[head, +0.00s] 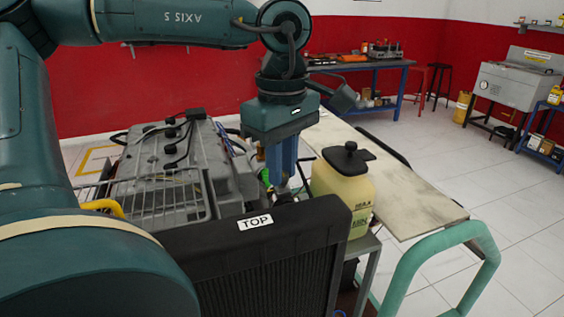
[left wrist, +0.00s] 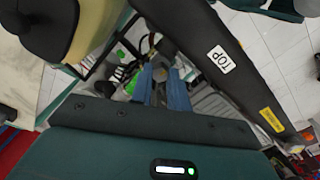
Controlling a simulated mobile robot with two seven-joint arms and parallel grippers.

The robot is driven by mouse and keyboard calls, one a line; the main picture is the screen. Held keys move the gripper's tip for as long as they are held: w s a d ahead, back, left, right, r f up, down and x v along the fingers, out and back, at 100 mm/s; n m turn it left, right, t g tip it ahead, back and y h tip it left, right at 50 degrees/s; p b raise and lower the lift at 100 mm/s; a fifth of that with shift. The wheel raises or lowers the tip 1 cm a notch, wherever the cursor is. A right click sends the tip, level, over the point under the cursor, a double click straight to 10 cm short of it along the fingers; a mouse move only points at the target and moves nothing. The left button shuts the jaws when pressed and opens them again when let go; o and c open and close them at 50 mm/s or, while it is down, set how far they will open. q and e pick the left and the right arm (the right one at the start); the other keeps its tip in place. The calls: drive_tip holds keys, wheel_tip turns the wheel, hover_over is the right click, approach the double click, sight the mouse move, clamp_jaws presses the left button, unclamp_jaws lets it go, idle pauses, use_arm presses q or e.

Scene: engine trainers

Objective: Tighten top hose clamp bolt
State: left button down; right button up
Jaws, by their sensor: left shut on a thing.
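My left gripper (head: 281,172) points down behind the radiator, and its blue fingers reach the top hose area beside the yellowish coolant tank. In the left wrist view the fingers (left wrist: 166,82) are close together around a small part at the top hose (left wrist: 166,48). The gripper is shut on this part, which by its place is the top hose clamp bolt; the fingers hide most of it. The dark radiator (head: 262,248) carries a white TOP label (head: 255,222), also seen in the left wrist view (left wrist: 222,60). My right gripper is not in view.
The coolant tank (head: 342,188) with a black cap stands close right of the fingers. The grey engine (head: 165,155) is to the left. A wooden board (head: 405,190) and a green tube frame (head: 425,257) are at the right. A workbench (head: 385,64) stands at the back.

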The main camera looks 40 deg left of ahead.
use_arm(q)
drive_tip(key=m, duration=0.4)
drive_tip(key=shift+r+m, duration=0.1)
drive_tip(key=shift+m, duration=0.3)
drive_tip(key=m+p, duration=0.1)
drive_tip(key=m, duration=0.3)
drive_tip(key=shift+m, duration=0.3)
drive_tip(key=m, duration=0.4)
drive_tip(key=shift+m+p, duration=0.45)
drive_tip(key=shift+m, duration=1.45)
drive_tip(key=c, duration=1.3)
unclamp_jaws()
drive_tip(key=shift+c, duration=0.2)
wheel_tip(320, 180, up, 13)
